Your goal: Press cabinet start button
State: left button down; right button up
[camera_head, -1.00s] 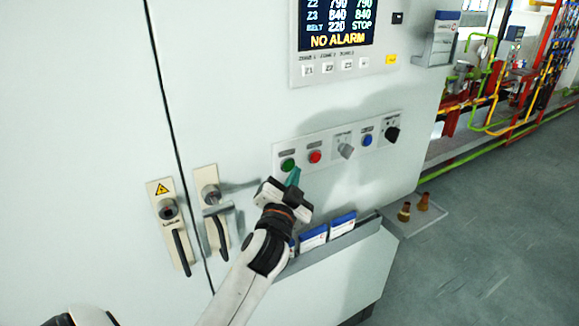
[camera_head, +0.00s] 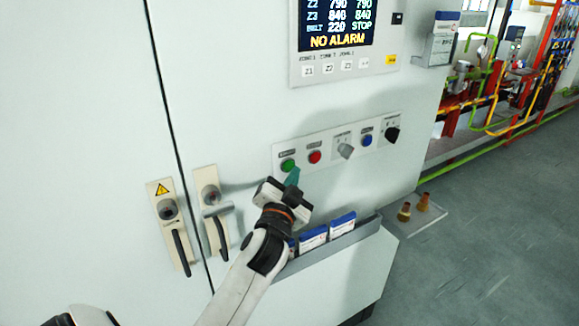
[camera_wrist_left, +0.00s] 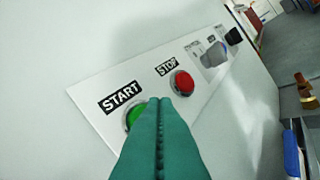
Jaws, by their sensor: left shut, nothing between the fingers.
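The green start button (camera_head: 288,165) is at the left end of a button strip on the pale cabinet (camera_head: 240,90). In the left wrist view the button (camera_wrist_left: 134,113) lies under the START label and is partly hidden behind my fingertips. My left gripper (camera_head: 293,176) is shut and empty, its teal fingers (camera_wrist_left: 161,130) pressed together. The tips are at or just in front of the button; I cannot tell whether they touch it. The red stop button (camera_head: 315,157) is just to the right. My right gripper is not in view.
A grey selector knob (camera_head: 345,151), a blue button (camera_head: 365,140) and a black knob (camera_head: 392,134) continue the strip. A display (camera_head: 337,24) above reads STOP and NO ALARM. Door handles (camera_head: 181,248) and a folder rack (camera_head: 340,243) project from the cabinet nearby.

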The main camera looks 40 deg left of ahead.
pick_arm(q)
jog(key=shift+w+a, duration=0.1)
jog(key=shift+a, duration=0.2)
jog(key=shift+w+a, duration=0.2)
jog(key=shift+a, duration=0.25)
dwell(0.7)
jog(key=shift+d, duration=0.15)
jog(key=shift+s+d, duration=0.35)
jog(key=shift+d, duration=0.3)
jog(key=d, duration=0.1)
jog(key=s+d, duration=0.1)
jog(key=d, duration=0.1)
jog(key=s+d, duration=0.1)
jog(key=shift+d, duration=0.3)
dwell(0.8)
